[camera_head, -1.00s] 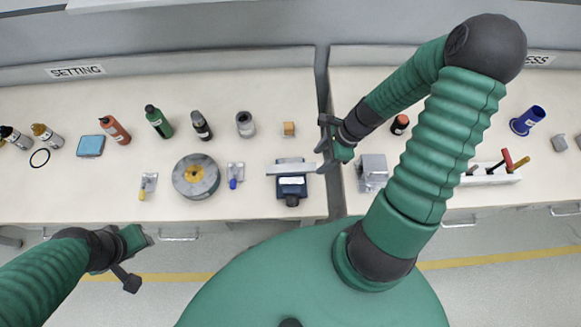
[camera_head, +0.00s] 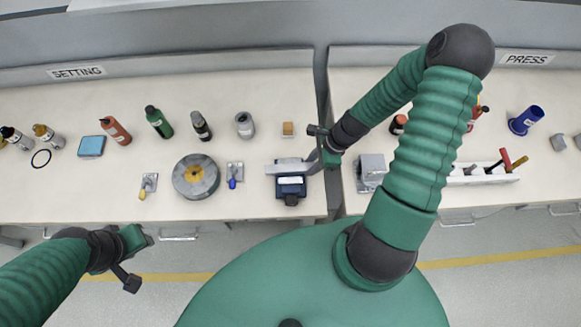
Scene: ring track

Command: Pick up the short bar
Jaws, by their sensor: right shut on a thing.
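The short bar (camera_head: 287,168) is a flat light-grey strip. It lies across the top of a dark blue block-like fixture (camera_head: 291,189) near the front edge of the left table. My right gripper (camera_head: 318,153) is at the bar's right end and is shut on it. I cannot tell whether the bar touches the fixture. My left gripper (camera_head: 134,259) hangs over the floor in front of the table, far from the bar, with its two fingers apart and nothing between them.
A round grey disc fixture (camera_head: 196,177) and small clamps stand left of the bar. A small orange block (camera_head: 288,129) and bottles are behind. A grey metal block (camera_head: 371,170) stands to the right, across the gap between tables.

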